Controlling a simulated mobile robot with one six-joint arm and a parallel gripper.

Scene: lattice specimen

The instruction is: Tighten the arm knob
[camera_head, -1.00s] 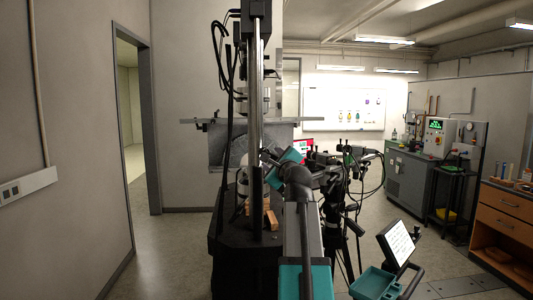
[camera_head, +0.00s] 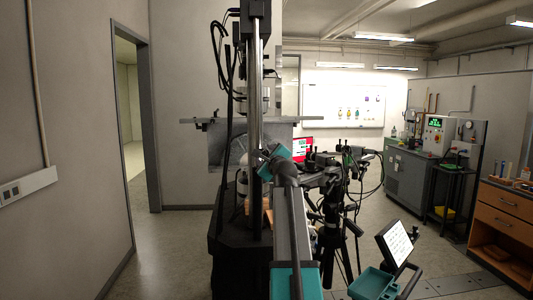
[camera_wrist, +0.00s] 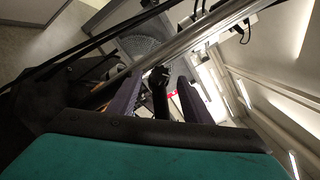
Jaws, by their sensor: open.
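In the wrist view, the two dark fingers of my gripper (camera_wrist: 158,92) stand apart. A black knob-like head on a dark stem (camera_wrist: 158,77) shows in the gap between them. It looks like the arm knob, but I cannot tell whether either finger touches it or how far ahead it is. In the head view, my arm reaches forward to the tall test frame (camera_head: 255,100), and its teal wrist is beside the frame's bright column. The fingers and the knob cannot be made out there.
A bright metal column (camera_wrist: 185,40) crosses close above the fingers in the wrist view. Tripods with cameras (camera_head: 335,190) and cables stand right of my arm. A red-screened laptop (camera_head: 303,146) is behind. The floor at left, by the doorway (camera_head: 130,120), is clear.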

